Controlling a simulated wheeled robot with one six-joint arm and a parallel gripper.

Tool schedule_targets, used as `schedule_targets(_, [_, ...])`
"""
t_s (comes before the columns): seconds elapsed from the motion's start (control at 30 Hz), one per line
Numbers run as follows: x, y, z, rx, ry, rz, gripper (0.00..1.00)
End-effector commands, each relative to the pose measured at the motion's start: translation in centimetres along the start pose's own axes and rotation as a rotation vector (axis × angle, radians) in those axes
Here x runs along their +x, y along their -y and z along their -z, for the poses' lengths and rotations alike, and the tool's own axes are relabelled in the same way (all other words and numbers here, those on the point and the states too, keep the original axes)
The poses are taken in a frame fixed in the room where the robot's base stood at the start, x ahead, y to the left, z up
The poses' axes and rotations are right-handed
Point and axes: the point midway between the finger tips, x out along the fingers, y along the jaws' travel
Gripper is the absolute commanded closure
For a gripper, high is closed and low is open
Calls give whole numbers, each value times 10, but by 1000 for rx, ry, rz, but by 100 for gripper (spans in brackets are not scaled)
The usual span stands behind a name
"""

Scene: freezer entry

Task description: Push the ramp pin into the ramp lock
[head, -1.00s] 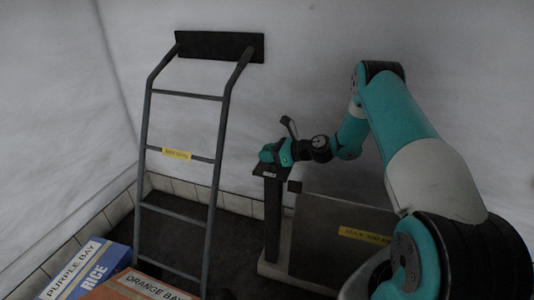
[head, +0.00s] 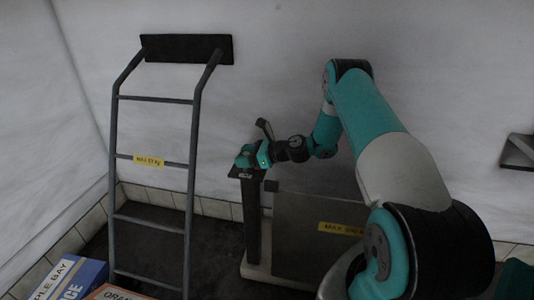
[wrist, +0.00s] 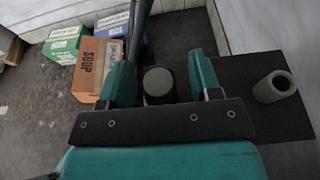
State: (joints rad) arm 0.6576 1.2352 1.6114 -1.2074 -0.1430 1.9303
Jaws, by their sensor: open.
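In the wrist view, a dark upright cylinder with a round grey top (wrist: 159,82), apparently the ramp pin, stands between the two teal fingers of my gripper (wrist: 162,78). The fingers are open, with a gap visible at least on the right side. A short grey tube (wrist: 273,87), perhaps the ramp lock, stands on a dark plate (wrist: 258,122) to the right. In the head view, my gripper (head: 246,157) is at the top of a dark post (head: 251,215). The pin is too small or hidden to make out there.
A grey panel with a yellow label (head: 310,225) stands right of the post. A grey ladder (head: 152,190) leans against the wall on the left. A bracket (head: 518,152) is at the right.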

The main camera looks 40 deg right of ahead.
Motion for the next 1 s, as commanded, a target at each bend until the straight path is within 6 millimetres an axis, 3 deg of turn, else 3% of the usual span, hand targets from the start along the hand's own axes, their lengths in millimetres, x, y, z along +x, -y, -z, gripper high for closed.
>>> schedule_targets(0.4, [-103,1,0,4,1,7,42])
schedule_targets(0.6, [-142,0,0,2,2,5,42])
schedule_targets(0.8, [-161,0,0,1,1,3,42])
schedule_targets(1.0, [-164,-1,0,1,1,1,42])
